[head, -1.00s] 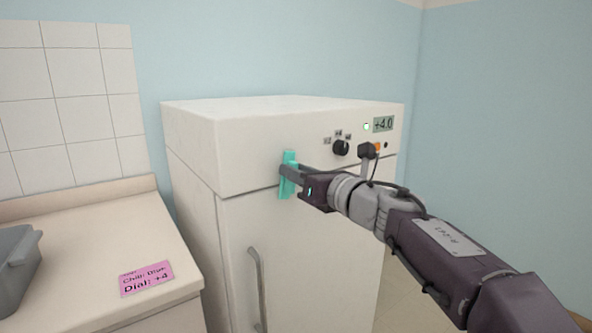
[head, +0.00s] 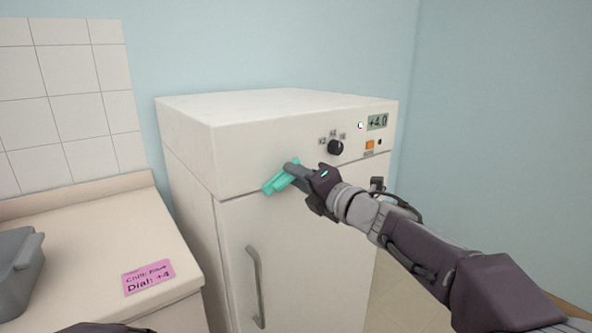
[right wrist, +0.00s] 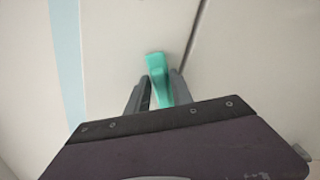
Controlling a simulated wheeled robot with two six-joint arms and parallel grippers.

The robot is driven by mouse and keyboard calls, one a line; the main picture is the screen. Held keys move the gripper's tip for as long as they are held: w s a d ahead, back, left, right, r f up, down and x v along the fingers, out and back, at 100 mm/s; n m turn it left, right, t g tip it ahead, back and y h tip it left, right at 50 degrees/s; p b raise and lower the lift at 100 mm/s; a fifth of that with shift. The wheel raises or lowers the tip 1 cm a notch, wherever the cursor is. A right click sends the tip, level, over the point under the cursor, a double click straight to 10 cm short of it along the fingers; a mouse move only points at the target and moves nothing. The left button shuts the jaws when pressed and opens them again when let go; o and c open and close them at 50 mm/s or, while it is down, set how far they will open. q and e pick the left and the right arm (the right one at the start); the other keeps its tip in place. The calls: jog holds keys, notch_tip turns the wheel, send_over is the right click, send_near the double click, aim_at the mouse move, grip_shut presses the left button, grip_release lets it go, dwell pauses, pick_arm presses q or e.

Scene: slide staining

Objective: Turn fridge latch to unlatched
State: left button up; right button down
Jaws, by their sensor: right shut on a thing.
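The fridge (head: 190,130) is a white box with a grey door handle (head: 256,285) on its front. Its teal latch (head: 272,186) sits at the seam between top panel and door, and is tilted, its lower end to the left. My right gripper (head: 291,172) is shut on the latch, which also shows between the fingers in the right wrist view (right wrist: 156,66). The gripper is rolled over with it. The gripper covers part of the latch. A dark part at the bottom edge of the head view may be my left arm; no left gripper shows.
A black dial (head: 335,147), an orange switch (head: 369,145) and a display (head: 377,122) reading +4.0 are on the top panel, right of the latch. A counter at left holds a pink note (head: 148,277) and a grey bin (head: 22,262).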

jog(key=m+p, duration=0.1)
jog(key=m, duration=0.1)
jog(key=m+p, duration=0.1)
jog(key=m, duration=0.2)
jog(key=shift+f, duration=0.4)
jog(key=shift+f+m, duration=0.1)
jog(key=shift+m, duration=0.2)
jog(key=c, duration=1.4)
grip_release()
jog(key=shift+o, duration=0.2)
jog(key=shift+d, duration=0.1)
jog(key=v, duration=0.9)
jog(key=shift+p, duration=0.35)
